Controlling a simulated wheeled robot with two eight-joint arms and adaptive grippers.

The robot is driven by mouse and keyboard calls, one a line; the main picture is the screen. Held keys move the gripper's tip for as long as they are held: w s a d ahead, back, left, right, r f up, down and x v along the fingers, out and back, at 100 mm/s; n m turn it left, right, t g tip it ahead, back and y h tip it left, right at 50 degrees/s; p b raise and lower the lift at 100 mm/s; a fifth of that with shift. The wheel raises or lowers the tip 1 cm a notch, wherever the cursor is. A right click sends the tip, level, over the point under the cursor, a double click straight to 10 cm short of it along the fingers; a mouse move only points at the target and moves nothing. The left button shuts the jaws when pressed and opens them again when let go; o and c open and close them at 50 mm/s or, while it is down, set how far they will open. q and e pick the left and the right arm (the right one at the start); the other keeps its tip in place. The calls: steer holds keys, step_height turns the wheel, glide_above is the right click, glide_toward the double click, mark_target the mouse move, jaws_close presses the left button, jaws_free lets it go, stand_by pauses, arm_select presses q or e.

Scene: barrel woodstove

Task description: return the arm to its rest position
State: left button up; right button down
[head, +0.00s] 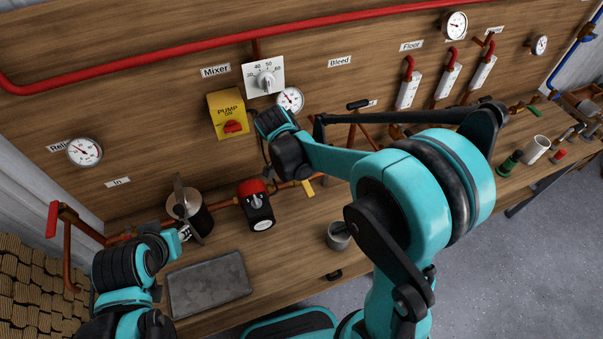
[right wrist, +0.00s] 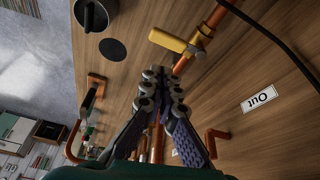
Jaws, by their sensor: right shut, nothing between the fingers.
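My right arm (head: 425,190) is raised across the middle of the head view, its teal and black wrist (head: 288,150) in front of the wooden panel below the mixer dial. Its fingers cannot be made out there. In the right wrist view my right gripper (right wrist: 160,88) is shut and empty, fingertips together, with the copper pipe behind them. My left arm (head: 125,265) comes in at the lower left. My left gripper (head: 184,233) is beside a metal canister (head: 203,222); its finger opening is too small to judge, and I cannot tell whether it touches the canister.
A red-topped pump (head: 255,203), a grey tray (head: 208,285) and a grey cup (head: 338,236) are along the bench. A yellow valve handle (right wrist: 170,41) is near my right fingers. Floor is clear at right.

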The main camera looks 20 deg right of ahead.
steer(key=shift+d+f, duration=0.1)
steer(key=shift+d, duration=0.1)
steer(key=shift+a, duration=0.1)
steer(key=s+d+r+n+t+y+b, duration=0.1)
steer(key=s+n+t+y+b, duration=0.2)
steer(key=s+n, duration=1.1)
steer(key=t+b, duration=0.3)
steer(key=b, duration=0.1)
steer(key=shift+s+d+n+y+b, duration=0.15)
steer(key=shift+n+y+b, duration=0.15)
